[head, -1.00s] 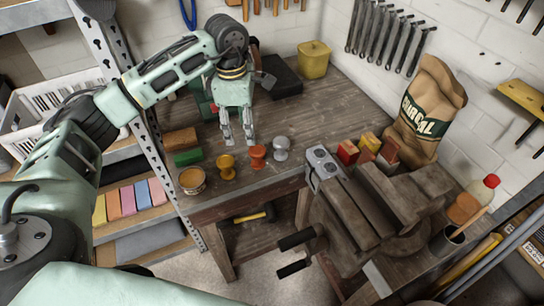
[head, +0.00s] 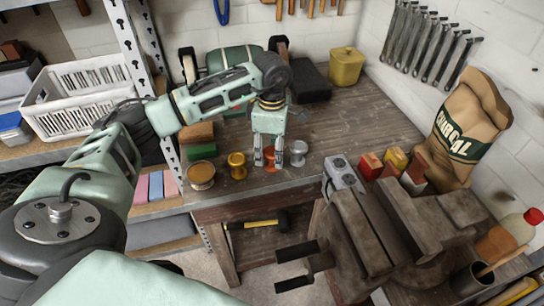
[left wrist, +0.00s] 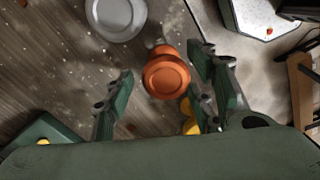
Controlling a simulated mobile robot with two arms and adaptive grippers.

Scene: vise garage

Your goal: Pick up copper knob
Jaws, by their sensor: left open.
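The copper knob (head: 270,154) stands upright on the wooden workbench, between a yellow-gold knob (head: 237,166) on its left and a silver knob (head: 298,152) on its right. My left gripper (head: 268,163) is open and points down at the copper knob, with its fingers to either side, partly hiding it. In the left wrist view the copper knob (left wrist: 166,76) shows between the open fingers, not gripped. The silver knob (left wrist: 116,16) is above it and the gold knob (left wrist: 188,118) is partly hidden by a finger. My right gripper is not in view.
A copper-coloured tin (head: 201,175) and green (head: 202,152) and brown blocks are left of the knobs. A grey vise (head: 375,230) is at the right, near small coloured boxes and a charcoal bag (head: 463,130).

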